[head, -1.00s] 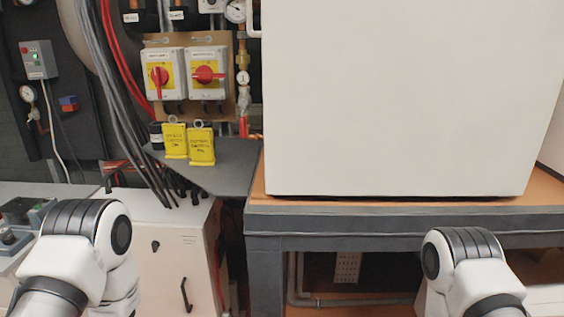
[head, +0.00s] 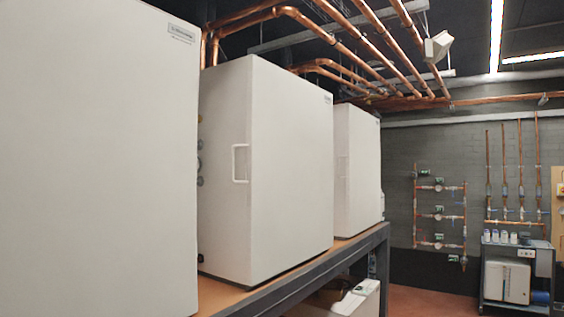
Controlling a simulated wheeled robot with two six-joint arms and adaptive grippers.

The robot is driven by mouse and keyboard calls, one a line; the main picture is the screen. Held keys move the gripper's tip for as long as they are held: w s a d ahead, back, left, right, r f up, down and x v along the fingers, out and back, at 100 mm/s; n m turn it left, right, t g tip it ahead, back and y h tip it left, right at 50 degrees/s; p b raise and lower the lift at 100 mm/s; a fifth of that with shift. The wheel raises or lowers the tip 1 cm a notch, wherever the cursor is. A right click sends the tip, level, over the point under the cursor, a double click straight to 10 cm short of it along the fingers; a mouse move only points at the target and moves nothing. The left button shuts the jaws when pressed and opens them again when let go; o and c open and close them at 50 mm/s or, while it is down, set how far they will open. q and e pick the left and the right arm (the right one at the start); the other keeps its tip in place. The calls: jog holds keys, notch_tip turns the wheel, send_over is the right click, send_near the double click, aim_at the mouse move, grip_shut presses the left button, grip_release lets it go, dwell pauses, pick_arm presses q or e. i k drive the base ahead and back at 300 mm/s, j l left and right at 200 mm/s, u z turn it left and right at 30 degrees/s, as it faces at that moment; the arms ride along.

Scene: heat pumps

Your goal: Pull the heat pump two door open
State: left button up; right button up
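Three white heat pump cabinets stand in a row on a bench: a near one (head: 95,150) at the left, a middle one (head: 285,175) and a far one (head: 358,170). Their labels are too small to read, so I cannot tell the numbers. The middle cabinet's door looks shut, with a white upright bar handle (head: 235,163) near its left edge. No handle shows on the near cabinet. Neither of my grippers is in view.
The bench (head: 335,262) has a dark front edge and runs away to the right. Copper pipes (head: 345,35) run overhead. A grey cart (head: 515,270) stands by the back wall at the right. Red-brown floor (head: 430,302) is clear before it.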

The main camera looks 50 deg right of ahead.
aim_at(290, 182)
jog(key=z, duration=1.75)
jog(key=i+l+z, duration=0.15)
jog(key=i+l, duration=0.05)
jog(key=l, duration=0.1)
